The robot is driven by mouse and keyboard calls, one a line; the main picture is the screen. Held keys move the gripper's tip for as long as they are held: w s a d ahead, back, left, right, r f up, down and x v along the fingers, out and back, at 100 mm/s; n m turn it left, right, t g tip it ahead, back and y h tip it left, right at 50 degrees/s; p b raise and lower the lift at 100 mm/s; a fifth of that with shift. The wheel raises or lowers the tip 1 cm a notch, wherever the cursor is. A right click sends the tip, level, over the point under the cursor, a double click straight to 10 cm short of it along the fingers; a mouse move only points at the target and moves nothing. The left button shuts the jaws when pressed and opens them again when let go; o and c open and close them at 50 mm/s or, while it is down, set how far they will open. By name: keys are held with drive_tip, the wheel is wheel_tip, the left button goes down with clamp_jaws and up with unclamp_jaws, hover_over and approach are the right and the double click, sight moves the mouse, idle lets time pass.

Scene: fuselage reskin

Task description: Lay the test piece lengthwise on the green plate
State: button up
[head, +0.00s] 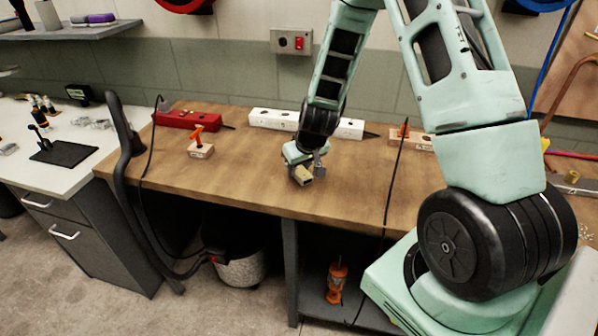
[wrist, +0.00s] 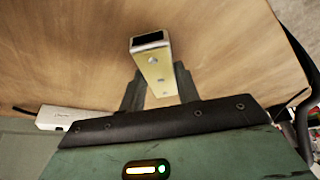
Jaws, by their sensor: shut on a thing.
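The test piece looks like a short, pale yellow box tube with holes in one face and a dark open end. It shows in the wrist view (wrist: 158,78) between the two grey fingers of my gripper (wrist: 160,88). In the head view the piece (head: 303,175) is at my gripper (head: 306,170), over the front middle of the wooden bench. My gripper is shut on it. I cannot tell from these views whether it touches the bench top. I cannot make out a green plate in either view; the arm hides part of the bench.
The wooden bench (head: 250,185) has clear room left of my gripper. At its back stand a red block (head: 188,119) and a white bar (head: 272,119). A wooden block with an orange tool (head: 200,151) is at left, another (head: 420,141) at right. A black hose (head: 122,130) rises at the left end.

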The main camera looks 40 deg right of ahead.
drive_tip(key=shift+f, duration=0.9)
drive_tip(key=shift+f, duration=0.15)
drive_tip(key=o, duration=1)
